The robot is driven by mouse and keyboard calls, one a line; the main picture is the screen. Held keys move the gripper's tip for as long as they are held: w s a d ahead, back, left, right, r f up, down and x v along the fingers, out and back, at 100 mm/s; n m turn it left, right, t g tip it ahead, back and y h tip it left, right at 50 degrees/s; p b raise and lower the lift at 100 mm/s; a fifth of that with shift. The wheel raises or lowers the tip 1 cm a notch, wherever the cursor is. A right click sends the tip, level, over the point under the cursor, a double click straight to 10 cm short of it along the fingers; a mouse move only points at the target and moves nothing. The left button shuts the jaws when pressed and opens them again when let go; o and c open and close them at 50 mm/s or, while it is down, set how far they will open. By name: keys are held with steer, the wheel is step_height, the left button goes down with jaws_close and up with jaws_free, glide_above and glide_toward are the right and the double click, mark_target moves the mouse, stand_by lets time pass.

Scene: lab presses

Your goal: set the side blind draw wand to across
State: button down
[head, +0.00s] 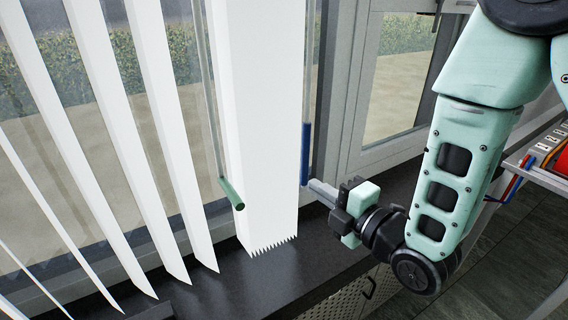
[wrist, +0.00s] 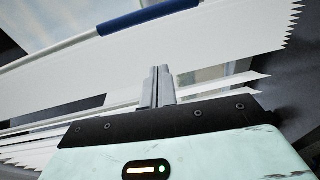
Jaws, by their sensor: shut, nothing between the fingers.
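Two thin wands hang at the vertical blind. One has a blue handle (head: 305,153) and hangs upright along the right edge of the broad white slat. The other has a green handle (head: 231,193), angled at its lower end, at that slat's left side. No label tells which is the draw wand. My gripper (head: 314,187) is shut and empty, its tips close to the lower end of the blue handle. In the wrist view the blue handle (wrist: 150,15) lies past the fingertips (wrist: 159,70), with a gap between them in the picture.
White slats (head: 130,130) hang spread and edge-on to the left; a broad white slat face (head: 262,110) hangs between the wands. A dark sill (head: 225,290) runs below. A window frame (head: 350,110) stands behind. A shelf with colourful items (head: 545,150) is at far right.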

steer(key=shift+a+r+n, duration=0.15)
steer(key=shift+a+n, duration=0.1)
steer(key=shift+n, duration=0.05)
steer(key=shift+w+a, duration=0.1)
steer(key=w+a, duration=0.2)
steer(key=w, duration=0.6)
steer(key=shift+w+a+p, duration=0.4)
stand_by(0.3)
steer(key=shift+w, duration=0.1)
